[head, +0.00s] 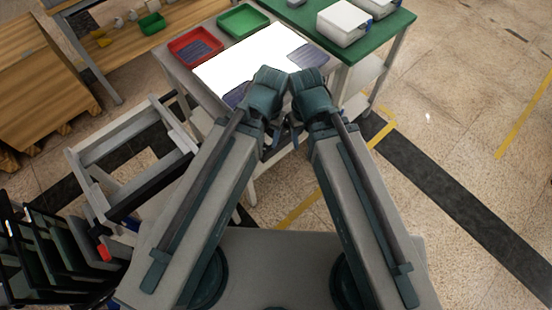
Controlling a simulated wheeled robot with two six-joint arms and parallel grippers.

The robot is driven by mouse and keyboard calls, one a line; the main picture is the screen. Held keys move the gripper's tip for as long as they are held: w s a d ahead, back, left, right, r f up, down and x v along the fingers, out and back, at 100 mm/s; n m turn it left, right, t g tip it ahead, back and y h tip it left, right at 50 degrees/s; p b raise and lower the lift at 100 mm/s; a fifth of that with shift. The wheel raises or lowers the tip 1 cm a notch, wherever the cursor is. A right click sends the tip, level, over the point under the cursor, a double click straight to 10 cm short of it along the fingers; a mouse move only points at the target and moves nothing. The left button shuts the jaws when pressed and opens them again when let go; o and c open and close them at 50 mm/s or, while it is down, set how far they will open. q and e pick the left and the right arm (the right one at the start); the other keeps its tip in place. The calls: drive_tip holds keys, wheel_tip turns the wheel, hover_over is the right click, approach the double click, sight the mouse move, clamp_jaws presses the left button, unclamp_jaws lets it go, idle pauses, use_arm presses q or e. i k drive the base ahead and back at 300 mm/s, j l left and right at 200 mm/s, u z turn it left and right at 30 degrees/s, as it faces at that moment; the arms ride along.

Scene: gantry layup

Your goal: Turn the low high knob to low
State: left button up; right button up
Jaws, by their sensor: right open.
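I cannot make out a low high knob anywhere in the head view. Two white box-shaped units stand on the green-topped table at the upper right, the nearer one (343,24) and a farther one (376,6). No knob or marking can be read on either. My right gripper (297,132) is open, folded back under its wrist near the front edge of the grey table, well apart from the white units. My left gripper (268,142) is beside it, mostly hidden by its own arm, and its jaws cannot be made out.
A grey table holds a red tray (175,45), a green tray (243,31), a bright white sheet (238,68) and dark patterned pieces. A wheeled frame cart (90,158) and a dark rack (60,250) stand at left. A wooden bench is behind. The right floor is clear.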

sight(285, 123)
drive_tip(key=i+j, duration=0.15)
drive_tip(key=k+l+z, duration=0.1)
drive_tip(key=k+l, duration=0.2)
drive_tip(key=k, duration=0.15)
drive_tip(key=i+l, duration=0.1)
drive_tip(key=l, duration=0.4)
drive_tip(key=i+l, duration=0.1)
drive_tip(key=l, duration=0.4)
drive_tip(key=i+l, duration=0.1)
drive_tip(key=l, duration=0.4)
